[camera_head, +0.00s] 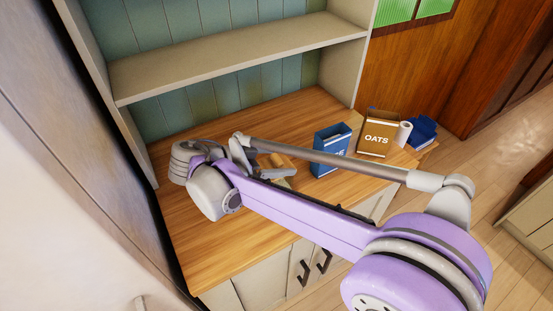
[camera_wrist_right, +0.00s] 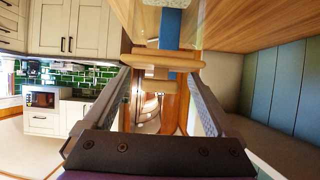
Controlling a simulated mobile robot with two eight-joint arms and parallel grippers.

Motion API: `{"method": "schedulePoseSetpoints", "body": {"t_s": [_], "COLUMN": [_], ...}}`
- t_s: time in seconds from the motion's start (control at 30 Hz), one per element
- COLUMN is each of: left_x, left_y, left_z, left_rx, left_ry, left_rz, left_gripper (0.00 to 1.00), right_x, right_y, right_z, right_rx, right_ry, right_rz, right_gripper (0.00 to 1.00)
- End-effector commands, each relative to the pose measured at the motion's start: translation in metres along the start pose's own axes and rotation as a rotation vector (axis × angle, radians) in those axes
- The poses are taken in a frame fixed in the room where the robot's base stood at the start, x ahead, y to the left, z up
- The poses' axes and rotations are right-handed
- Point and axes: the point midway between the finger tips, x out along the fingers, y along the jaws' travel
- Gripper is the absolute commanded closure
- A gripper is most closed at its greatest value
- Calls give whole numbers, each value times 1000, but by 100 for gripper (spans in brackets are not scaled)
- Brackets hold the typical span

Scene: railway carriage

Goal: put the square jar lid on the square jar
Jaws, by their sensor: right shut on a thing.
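My right gripper (camera_head: 270,166) is over the wooden counter, and its arm crosses the head view from the lower right. It is shut on a tan wooden piece, which I take to be the square jar lid (camera_wrist_right: 165,60). In the right wrist view a flat slab and a smaller knob-like part of it show between the fingers (camera_wrist_right: 160,78). The lid (camera_head: 284,161) also shows in the head view beside the fingers, partly hidden. I cannot make out the square jar for certain; the gripper and arm cover that part of the counter. My left gripper is not in view.
A blue box (camera_head: 331,146), a brown oats box (camera_head: 379,132), a white roll (camera_head: 403,134) and a dark blue thing (camera_head: 423,133) stand on the counter's right part. A shelf (camera_head: 230,55) runs above the back. The counter (camera_head: 205,250) is clear at front left.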

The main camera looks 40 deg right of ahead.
Motion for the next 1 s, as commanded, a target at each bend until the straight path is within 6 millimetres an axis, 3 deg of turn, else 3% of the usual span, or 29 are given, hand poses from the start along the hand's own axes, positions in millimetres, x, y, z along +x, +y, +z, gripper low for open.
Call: {"method": "schedulePoseSetpoints", "body": {"t_s": [0.97, 1.0], "left_x": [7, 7], "left_y": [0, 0], "left_z": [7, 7], "left_rx": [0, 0], "left_ry": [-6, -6], "left_rz": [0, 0], "left_gripper": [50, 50], "right_x": [7, 7], "right_y": [0, 0], "right_z": [13, 12], "right_rx": [0, 0], "right_ry": [0, 0], "right_rz": [0, 0], "right_gripper": [62, 4]}}
